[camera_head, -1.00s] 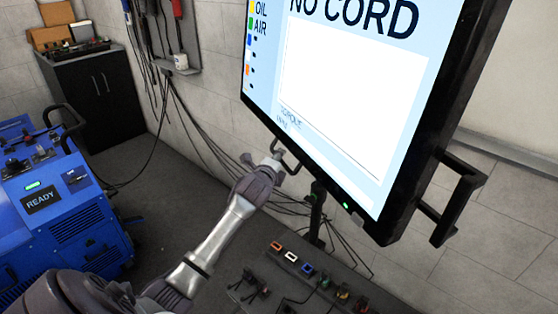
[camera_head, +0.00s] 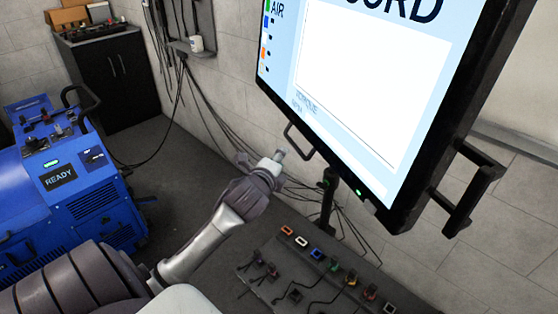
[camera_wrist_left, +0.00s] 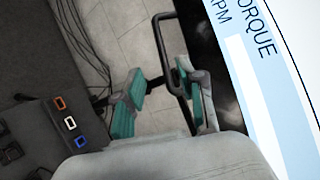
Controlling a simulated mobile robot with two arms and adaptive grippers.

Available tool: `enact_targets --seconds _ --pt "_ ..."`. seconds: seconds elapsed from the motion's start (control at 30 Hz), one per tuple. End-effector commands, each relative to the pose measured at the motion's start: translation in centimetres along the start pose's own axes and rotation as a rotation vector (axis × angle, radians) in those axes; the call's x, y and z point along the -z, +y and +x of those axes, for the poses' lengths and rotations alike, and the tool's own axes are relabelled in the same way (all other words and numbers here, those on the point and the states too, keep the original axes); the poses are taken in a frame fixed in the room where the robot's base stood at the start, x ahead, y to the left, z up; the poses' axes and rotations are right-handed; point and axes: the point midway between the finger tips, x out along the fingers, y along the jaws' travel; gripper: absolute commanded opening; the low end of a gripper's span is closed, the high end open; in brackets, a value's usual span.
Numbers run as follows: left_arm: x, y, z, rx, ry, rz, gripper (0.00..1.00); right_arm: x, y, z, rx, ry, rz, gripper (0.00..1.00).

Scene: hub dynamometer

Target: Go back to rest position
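My left gripper (camera_head: 276,160) reaches in from the lower left in the head view, just short of the left handle (camera_head: 298,140) of the large monitor (camera_head: 365,95). In the left wrist view its two teal-padded fingers are apart, with nothing clamped between them (camera_wrist_left: 160,88). There the black handle (camera_wrist_left: 166,50) lies beyond the fingers, passing close to the right one. In the head view a small gap shows between fingertips and handle. My right gripper is in neither view.
A blue machine (camera_head: 75,190) reading READY stands at the left. A black cabinet (camera_head: 115,80) stands behind it. Cables hang along the wall. A low panel with coloured connectors (camera_head: 310,270) lies below the monitor, whose right handle (camera_head: 470,190) sticks out.

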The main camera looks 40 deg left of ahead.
Motion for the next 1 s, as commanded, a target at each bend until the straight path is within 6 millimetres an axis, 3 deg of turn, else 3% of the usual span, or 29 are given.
enact_targets --seconds 0.67,0.77,0.83,1.0 --pt "0.1 0.5 -0.2 -0.009 0.002 -0.007 0.39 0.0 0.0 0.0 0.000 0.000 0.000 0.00" --pt "0.8 3.1 0.6 -0.055 0.012 -0.049 0.39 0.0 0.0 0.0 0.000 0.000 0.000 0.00" --pt "1.7 6.6 1.4 -0.115 0.024 -0.106 0.39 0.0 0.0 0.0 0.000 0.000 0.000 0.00" --pt "5.1 18.8 2.2 -0.319 0.043 -0.306 0.39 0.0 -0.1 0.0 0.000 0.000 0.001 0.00"
